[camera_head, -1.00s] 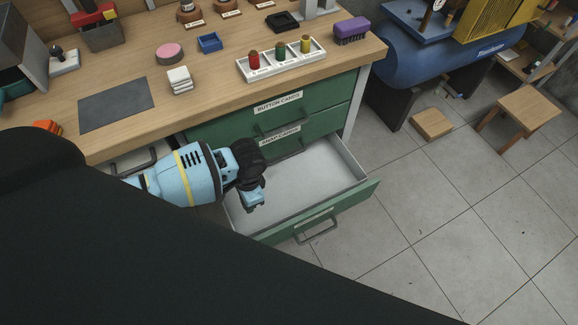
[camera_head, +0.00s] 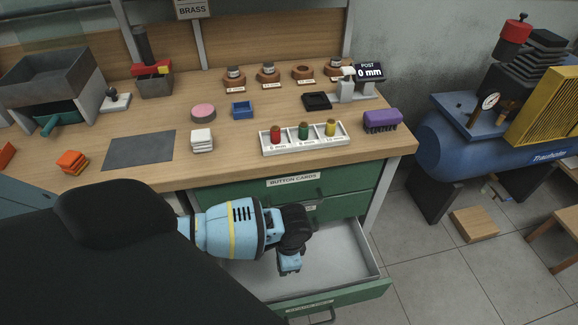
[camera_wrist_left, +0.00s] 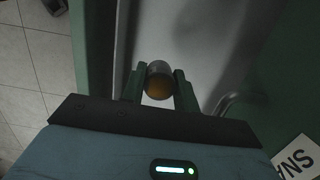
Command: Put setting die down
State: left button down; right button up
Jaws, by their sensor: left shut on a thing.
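My left gripper (camera_head: 289,268) hangs over the open green drawer (camera_head: 345,296). In the left wrist view its two fingers (camera_wrist_left: 159,88) are shut on a small round metal piece, the setting die (camera_wrist_left: 158,79), with a grey side and a brass-brown face. The drawer's pale floor shows behind it. The die cannot be made out in the head view. On the bench, holders stand in a row at the back; one holder (camera_head: 303,72) looks empty, others carry metal pieces (camera_head: 268,70). My right gripper is not in view.
The wooden bench (camera_head: 180,90) stands above the drawer. On it are a white tray (camera_head: 288,149) with red, green and yellow pieces, a black square tray (camera_head: 317,100), a post gauge (camera_head: 346,88) reading 0 mm and a purple brush (camera_head: 381,120). A blue compressor (camera_head: 460,150) stands to the right.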

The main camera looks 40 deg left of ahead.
pick_arm(q)
notch_tip(320, 180, down, 3)
jog(key=b, duration=0.3)
jog(key=shift+s+f, duration=0.1)
notch_tip(320, 180, down, 3)
jog(key=b, duration=0.3)
